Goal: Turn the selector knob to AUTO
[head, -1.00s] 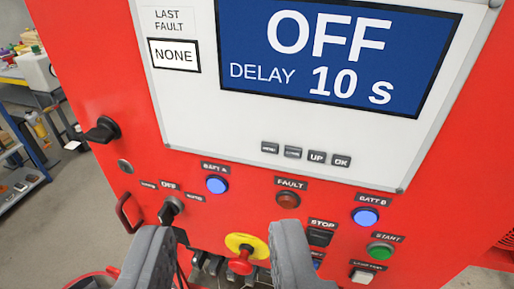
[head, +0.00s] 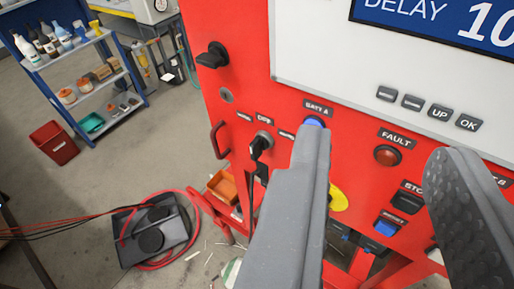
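The selector knob (head: 260,145) is a small black knob on the red panel (head: 225,108), left of my gripper. Its labels sit above and around it: OFF is above, and a label on each side is too small to read. A dark key-like shape hangs down from the knob. My gripper (head: 385,150) is open, with its two grey fingers wide apart and nothing between them. Its left finger is to the right of the knob, apart from it in the picture, and covers part of the panel.
A black rotary handle (head: 212,56) sticks out at the upper left. A red cable (head: 180,250) and black case lie on the floor.

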